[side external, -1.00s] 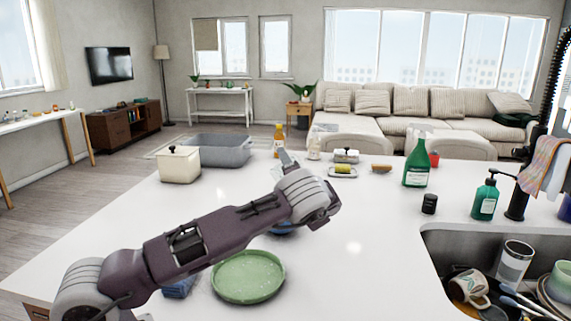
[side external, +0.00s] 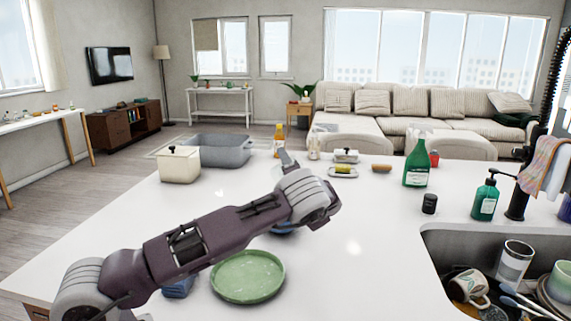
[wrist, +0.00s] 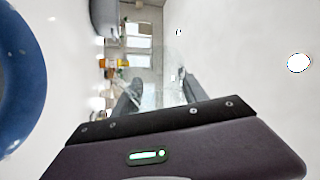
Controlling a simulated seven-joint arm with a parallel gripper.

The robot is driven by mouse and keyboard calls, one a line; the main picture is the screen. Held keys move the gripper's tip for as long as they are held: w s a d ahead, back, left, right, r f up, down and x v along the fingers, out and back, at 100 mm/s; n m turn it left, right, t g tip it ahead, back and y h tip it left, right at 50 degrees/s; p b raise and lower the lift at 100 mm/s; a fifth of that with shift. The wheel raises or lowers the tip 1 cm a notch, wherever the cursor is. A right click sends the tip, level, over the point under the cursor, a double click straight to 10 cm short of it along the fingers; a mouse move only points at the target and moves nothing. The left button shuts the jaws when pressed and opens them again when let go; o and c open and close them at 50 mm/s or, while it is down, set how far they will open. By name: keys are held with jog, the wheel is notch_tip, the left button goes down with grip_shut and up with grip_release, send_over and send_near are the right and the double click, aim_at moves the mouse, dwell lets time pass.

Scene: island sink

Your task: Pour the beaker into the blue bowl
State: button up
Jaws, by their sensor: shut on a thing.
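The clear beaker (wrist: 172,62) shows faintly between the fingers of my gripper (wrist: 161,84) in the wrist view. My gripper is shut on it. The beaker is see-through, so I cannot tell its contents or its exact tilt. The blue bowl (wrist: 22,75) is at the left edge of the wrist view, beside the gripper and apart from it. In the side view only a sliver of the blue bowl (side external: 283,229) shows below my wrist. My arm hides the beaker and most of the gripper there.
A green plate (side external: 248,277) lies in front of the bowl, with a blue item (side external: 178,288) beside it. A lidded cream pot (side external: 180,166) and grey basin (side external: 220,151) stand back left. Bottles (side external: 417,163) stand back right; the sink (side external: 440,245) holds dishes.

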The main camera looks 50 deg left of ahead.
jog(key=s+m+g+h, duration=0.1)
jog(key=m+h, duration=0.1)
jog(key=m, duration=0.4)
jog(key=s+m+g+h, duration=0.1)
jog(key=m+g+h, duration=0.1)
jog(key=m, duration=0.5)
jog(key=s+m+g+h, duration=0.1)
jog(key=m+g+h, duration=0.1)
jog(key=m, duration=0.4)
jog(key=shift+s+r+m, duration=0.3)
jog(key=shift+s+r, duration=0.05)
